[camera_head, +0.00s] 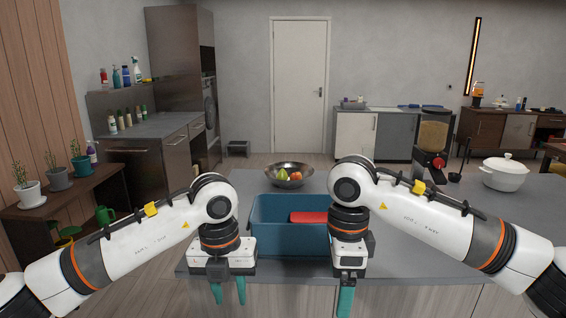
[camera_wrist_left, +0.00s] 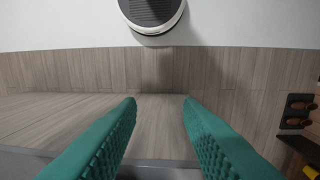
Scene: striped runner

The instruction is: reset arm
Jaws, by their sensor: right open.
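My left gripper (camera_head: 229,291) hangs with its teal fingers pointing down at the counter's front edge, left of the blue bin. In the left wrist view its two ribbed fingers (camera_wrist_left: 160,100) stand apart with nothing between them. My right gripper (camera_head: 346,301) also points down, in front of the bin's right end. Its fingers are seen nearly edge-on; it is open and no object shows in it. Both arms are bent, with the forearms coming in from the lower corners.
The blue bin (camera_head: 280,236) stands on the grey counter (camera_head: 465,235) between my grippers, with a red thing (camera_head: 308,217) inside. Behind it is a metal bowl (camera_head: 272,170) of fruit. A dispenser (camera_head: 433,135) and a white pot (camera_head: 505,174) stand to the right.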

